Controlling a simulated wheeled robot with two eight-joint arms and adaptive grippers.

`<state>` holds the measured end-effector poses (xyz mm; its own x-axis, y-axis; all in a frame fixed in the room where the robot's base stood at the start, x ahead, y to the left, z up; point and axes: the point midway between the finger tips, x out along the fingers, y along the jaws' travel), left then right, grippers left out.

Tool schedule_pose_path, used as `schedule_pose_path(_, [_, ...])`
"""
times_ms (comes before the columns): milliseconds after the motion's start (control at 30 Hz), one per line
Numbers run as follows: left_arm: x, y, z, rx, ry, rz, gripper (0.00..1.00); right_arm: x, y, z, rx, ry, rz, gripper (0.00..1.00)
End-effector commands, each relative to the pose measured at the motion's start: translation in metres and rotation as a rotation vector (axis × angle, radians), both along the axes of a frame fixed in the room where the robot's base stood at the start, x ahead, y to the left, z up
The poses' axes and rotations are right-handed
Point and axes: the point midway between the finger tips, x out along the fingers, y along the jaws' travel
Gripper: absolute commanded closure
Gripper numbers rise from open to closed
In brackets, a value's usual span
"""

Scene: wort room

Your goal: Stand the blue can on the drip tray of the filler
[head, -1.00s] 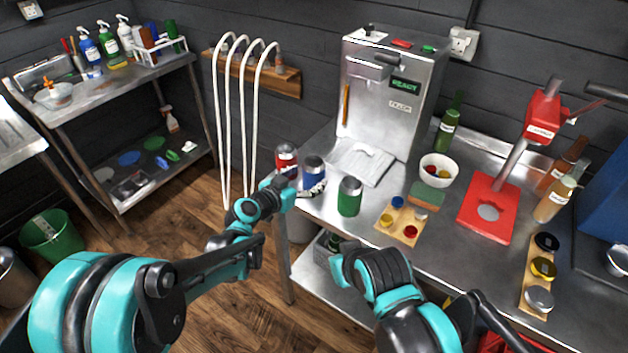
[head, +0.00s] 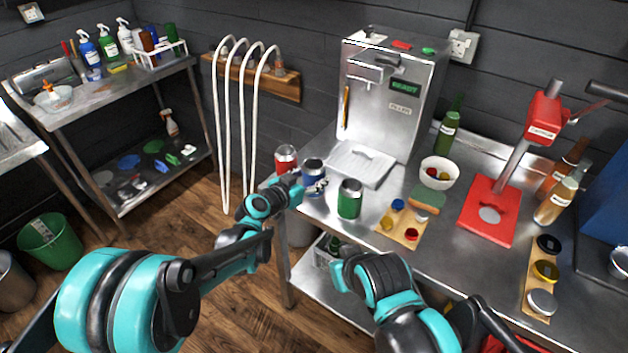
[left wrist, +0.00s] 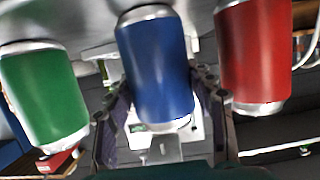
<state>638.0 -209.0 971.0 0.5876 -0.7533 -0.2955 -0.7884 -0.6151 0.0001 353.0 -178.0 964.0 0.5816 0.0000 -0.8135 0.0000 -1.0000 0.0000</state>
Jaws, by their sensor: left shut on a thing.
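The blue can (head: 313,171) stands upright at the left end of the steel bench, between the red can (head: 286,158) and the green can (head: 350,199). In the left wrist view the blue can (left wrist: 157,68) sits between the two fingers, with the green can (left wrist: 45,95) and the red can (left wrist: 254,50) on either side. The drip tray (head: 352,168) at the foot of the steel filler (head: 385,125) is empty. My right gripper is out of view; only my right arm shows.
A wooden board with coloured caps (head: 402,228), a green sponge (head: 428,197), a white bowl (head: 440,172) and a red capping stand (head: 490,212) lie to the right. White hoses (head: 245,130) hang at the left. Bench between green can and tray is clear.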

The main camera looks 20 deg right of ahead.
Motion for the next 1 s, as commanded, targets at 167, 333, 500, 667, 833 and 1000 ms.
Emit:
schedule_pose_path(167, [0.0,0.0,0.0,0.0,0.0,0.0,0.64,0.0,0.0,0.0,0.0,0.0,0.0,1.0])
schedule_pose_path(333, [0.0,0.0,0.003,0.0,0.0,0.0,0.64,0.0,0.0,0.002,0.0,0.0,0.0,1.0])
schedule_pose_path(500, [0.0,0.0,0.013,0.0,0.0,0.0,0.64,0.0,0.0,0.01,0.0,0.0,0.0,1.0])
schedule_pose_path(667, [0.0,0.0,0.021,0.0,0.0,0.0,0.64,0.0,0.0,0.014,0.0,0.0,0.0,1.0])
schedule_pose_path(833, [0.0,0.0,0.02,0.0,0.0,0.0,0.64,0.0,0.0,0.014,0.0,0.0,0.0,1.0])
schedule_pose_path(1000, [-0.002,0.002,0.021,0.0,0.0,0.001,0.64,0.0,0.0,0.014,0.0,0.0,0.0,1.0])
